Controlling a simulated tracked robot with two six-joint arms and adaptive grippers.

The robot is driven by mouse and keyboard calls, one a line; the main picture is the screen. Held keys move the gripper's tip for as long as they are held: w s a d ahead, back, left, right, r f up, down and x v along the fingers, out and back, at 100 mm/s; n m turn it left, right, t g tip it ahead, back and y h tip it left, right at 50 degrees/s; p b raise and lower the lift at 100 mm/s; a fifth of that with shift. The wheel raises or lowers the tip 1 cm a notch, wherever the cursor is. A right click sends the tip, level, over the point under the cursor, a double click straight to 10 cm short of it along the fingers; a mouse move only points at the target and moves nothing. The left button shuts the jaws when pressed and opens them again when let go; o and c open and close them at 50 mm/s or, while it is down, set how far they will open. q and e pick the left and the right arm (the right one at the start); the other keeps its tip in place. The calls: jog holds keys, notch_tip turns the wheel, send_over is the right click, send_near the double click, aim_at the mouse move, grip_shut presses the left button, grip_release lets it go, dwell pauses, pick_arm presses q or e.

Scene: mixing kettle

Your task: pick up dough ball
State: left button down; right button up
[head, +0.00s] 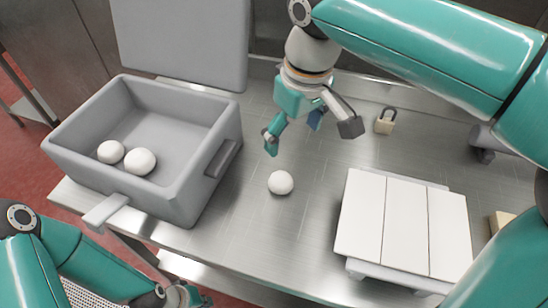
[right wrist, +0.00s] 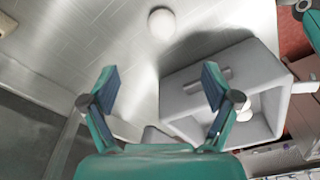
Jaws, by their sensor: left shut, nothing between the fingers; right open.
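A white dough ball (head: 280,183) lies alone on the steel counter, and it also shows at the top of the right wrist view (right wrist: 161,23). Two more dough balls, one at the left (head: 111,152) and one beside it (head: 140,161), lie inside the open grey kettle (head: 215,135). My right gripper (head: 294,131) is open and empty above the counter, behind the lone ball and apart from it. Its two spread fingers show in the right wrist view (right wrist: 160,88). My left gripper (head: 185,297) is shut and empty at the bottom edge, in front of the counter, partly cut off.
The kettle's grey lid (head: 182,40) stands raised behind it. A stand with white panels (head: 405,225) is to the right of the lone ball. A small padlock-like item (head: 385,121) is at the back. The counter around the ball is clear.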

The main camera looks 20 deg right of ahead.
aim_at(281, 177)
jog(key=f, duration=0.4)
jog(key=w+f, duration=0.1)
jog(key=f, duration=0.2)
jog(key=f+b, duration=0.1)
jog(key=f, duration=0.3)
jog(key=shift+w+a+f, duration=0.3)
jog(key=shift+w+a, duration=0.1)
jog(key=shift+w+a+f, duration=0.15)
jog(key=shift+f, duration=1.1)
jog(key=shift+w+a+f, duration=0.1)
jog(key=shift+f, duration=1.15)
jog(key=c, duration=1.3)
